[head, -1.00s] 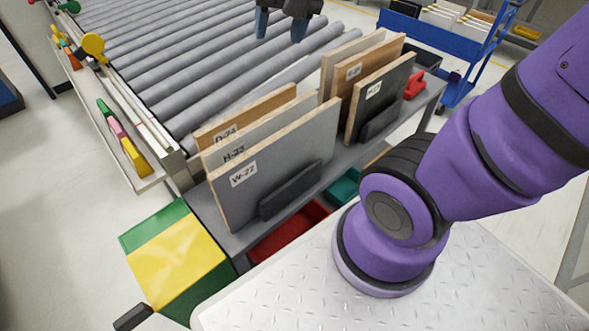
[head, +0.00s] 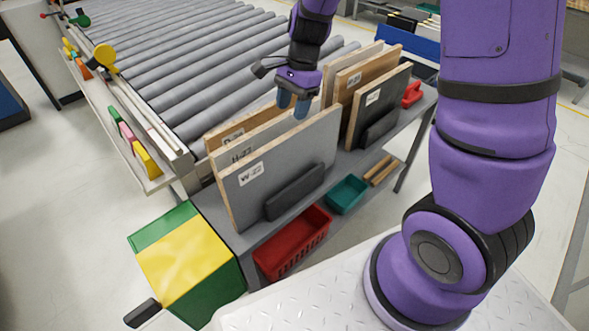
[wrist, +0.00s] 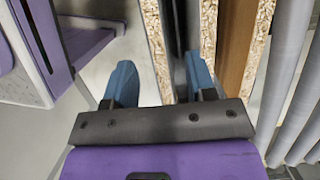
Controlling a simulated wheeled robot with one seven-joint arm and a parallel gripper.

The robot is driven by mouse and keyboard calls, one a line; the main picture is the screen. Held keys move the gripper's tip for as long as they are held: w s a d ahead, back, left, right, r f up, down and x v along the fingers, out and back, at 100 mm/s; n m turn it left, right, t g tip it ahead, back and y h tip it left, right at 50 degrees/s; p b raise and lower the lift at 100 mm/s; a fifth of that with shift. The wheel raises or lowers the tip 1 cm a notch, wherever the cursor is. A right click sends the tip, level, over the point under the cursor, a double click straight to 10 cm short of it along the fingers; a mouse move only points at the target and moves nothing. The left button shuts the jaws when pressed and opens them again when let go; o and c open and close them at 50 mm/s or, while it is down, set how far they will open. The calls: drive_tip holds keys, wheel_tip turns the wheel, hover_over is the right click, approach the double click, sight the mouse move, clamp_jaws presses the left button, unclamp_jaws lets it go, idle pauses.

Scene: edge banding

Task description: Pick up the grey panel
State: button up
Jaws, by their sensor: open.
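The grey panel (head: 285,155), labelled W-22 or similar, stands upright at the front of the left group in the rack, with a dark block against its face. Another, darker grey panel (head: 383,95) stands at the front of the right group. My gripper (head: 293,108) is open and empty, pointing down at the top edge of the left grey panel, towards its right end. In the wrist view my gripper (wrist: 159,65) has its blue fingers on either side of a chipboard edge (wrist: 155,45), the right finger over the gap before the panel behind. Contact cannot be told.
A white panel and a brown panel (head: 222,138) stand close behind the grey one. The rack shelf (head: 252,237) holds both groups, with a red basket (head: 292,243) and teal bin (head: 347,194) below. The roller conveyor (head: 190,70) runs behind; a yellow-green box (head: 185,262) is front left.

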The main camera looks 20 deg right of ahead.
sight(288, 134)
drive_tip(key=x, duration=1)
drive_tip(key=shift+s+d+f, duration=0.15)
drive_tip(key=shift+s+f, duration=0.1)
clamp_jaws()
drive_tip(key=shift+w, duration=0.1)
idle(1.1)
